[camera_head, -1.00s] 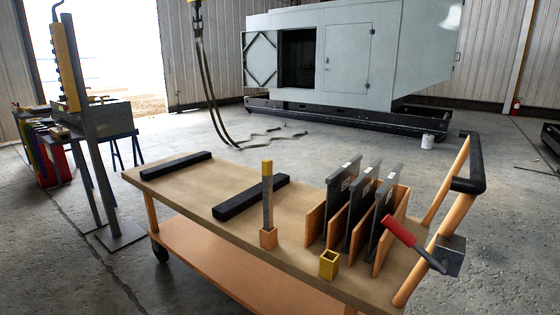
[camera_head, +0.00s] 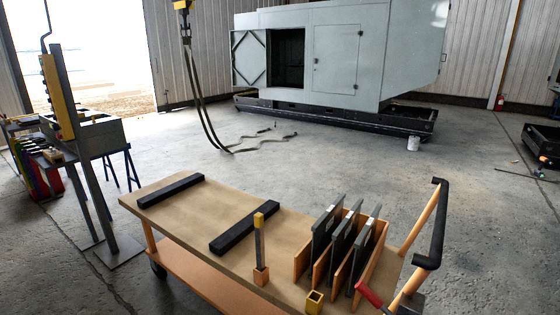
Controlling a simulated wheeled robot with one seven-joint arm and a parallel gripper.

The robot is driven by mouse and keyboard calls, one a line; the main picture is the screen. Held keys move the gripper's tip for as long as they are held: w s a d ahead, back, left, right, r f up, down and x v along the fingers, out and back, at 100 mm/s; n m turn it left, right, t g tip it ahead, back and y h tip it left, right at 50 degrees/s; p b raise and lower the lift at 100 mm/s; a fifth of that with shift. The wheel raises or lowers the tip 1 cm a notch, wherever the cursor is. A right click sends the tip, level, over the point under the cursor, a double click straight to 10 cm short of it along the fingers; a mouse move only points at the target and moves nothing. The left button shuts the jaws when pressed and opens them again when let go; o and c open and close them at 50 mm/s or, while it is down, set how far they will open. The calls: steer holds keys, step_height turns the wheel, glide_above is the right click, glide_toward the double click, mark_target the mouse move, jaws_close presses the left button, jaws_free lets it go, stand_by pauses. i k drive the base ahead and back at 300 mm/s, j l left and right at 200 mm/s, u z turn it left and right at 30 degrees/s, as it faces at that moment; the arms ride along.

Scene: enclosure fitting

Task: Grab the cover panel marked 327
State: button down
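Three dark grey cover panels stand upright in an orange slotted rack (camera_head: 372,262) at the right end of a wooden-topped cart (camera_head: 190,222). The left panel (camera_head: 325,232), the middle panel (camera_head: 343,240) and the right panel (camera_head: 364,250) each carry a small pale label near the top edge. The label text is too small to read, so I cannot tell which one is marked 327. My gripper does not show in this view.
Two black bars (camera_head: 171,191) lie on the cart top, with an upright yellow-topped tool (camera_head: 260,245) in a holder. A black push handle (camera_head: 437,225) rises at right. Open floor lies behind.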

mark_target(344, 237)
steer(key=i+j+u, duration=0.15)
steer(key=i, duration=0.4)
steer(key=i+j+u, duration=0.15)
steer(key=i+j, duration=0.15)
steer(key=i, duration=0.3)
steer(key=i+j+u, duration=0.15)
steer(key=i, duration=0.4)
